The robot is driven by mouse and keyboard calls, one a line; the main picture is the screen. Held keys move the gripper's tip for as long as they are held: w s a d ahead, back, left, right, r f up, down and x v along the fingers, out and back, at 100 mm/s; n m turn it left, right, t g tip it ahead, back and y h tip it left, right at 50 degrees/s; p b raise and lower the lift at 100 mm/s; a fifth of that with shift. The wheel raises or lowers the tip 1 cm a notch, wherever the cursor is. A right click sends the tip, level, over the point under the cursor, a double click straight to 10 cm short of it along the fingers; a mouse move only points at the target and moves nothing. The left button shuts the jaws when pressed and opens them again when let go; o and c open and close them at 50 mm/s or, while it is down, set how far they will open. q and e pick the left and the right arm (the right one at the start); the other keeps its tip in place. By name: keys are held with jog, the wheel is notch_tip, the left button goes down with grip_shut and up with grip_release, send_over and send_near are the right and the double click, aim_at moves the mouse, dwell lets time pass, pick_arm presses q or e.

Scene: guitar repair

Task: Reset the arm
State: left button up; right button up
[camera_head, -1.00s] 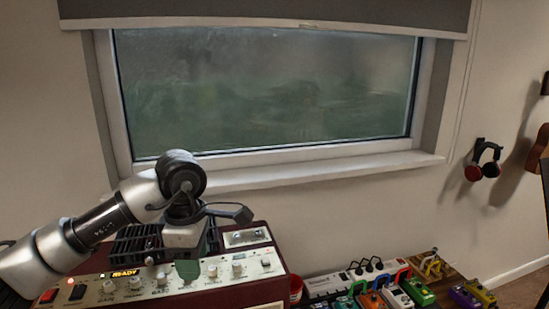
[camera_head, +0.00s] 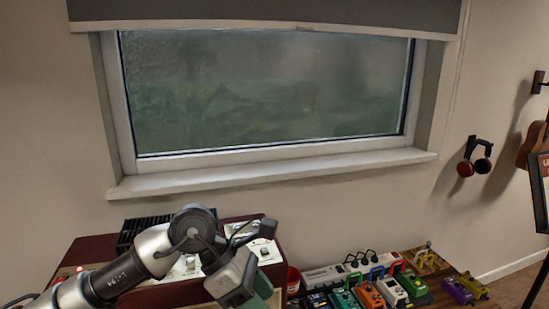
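My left arm comes in from the lower left, with its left gripper (camera_head: 262,290) hanging in front of the dark red amplifier (camera_head: 85,252). The gripper body is grey with a green part below, and its fingertips are not clearly visible, so I cannot tell whether it is open or shut. The arm covers much of the amplifier's control panel. My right arm and gripper are not in view.
A window (camera_head: 265,95) with a white sill (camera_head: 270,173) is behind. Several coloured pedals (camera_head: 390,288) and a white power strip (camera_head: 345,272) are at the lower right, beside a red cup (camera_head: 292,280). Headphones (camera_head: 475,158) hang on the wall near a guitar (camera_head: 533,145).

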pick_arm(q)
jog(key=s+d+r+n+t+h, duration=0.35)
jog(key=d+r+n+h, duration=0.4)
jog(key=h, duration=0.65)
jog(key=w+a+f+n+t+y, duration=0.3)
jog(key=a+n+t+y, duration=0.55)
jog(key=n, duration=0.65)
jog(key=w+a+f+n+t+y, duration=0.25)
jog(key=a+n+t+y, duration=0.25)
jog(key=n+t, duration=0.8)
jog(key=s+a+f+n+g+y, duration=0.45)
jog(key=s+f+n+g, duration=0.2)
jog(key=f, duration=0.35)
jog(key=s+a+f+n+g+y, duration=0.4)
jog(key=s+a+f+n+g, duration=0.25)
jog(key=f, duration=0.45)
jog(key=s+a+f+n+g, duration=0.1)
jog(key=s+f+n+g, duration=0.3)
jog(key=s+f+g, duration=0.45)
jog(key=s+f, duration=0.3)
jog(key=f, duration=2)
jog(key=s+a+f, duration=0.3)
jog(key=s+f, duration=1.3)
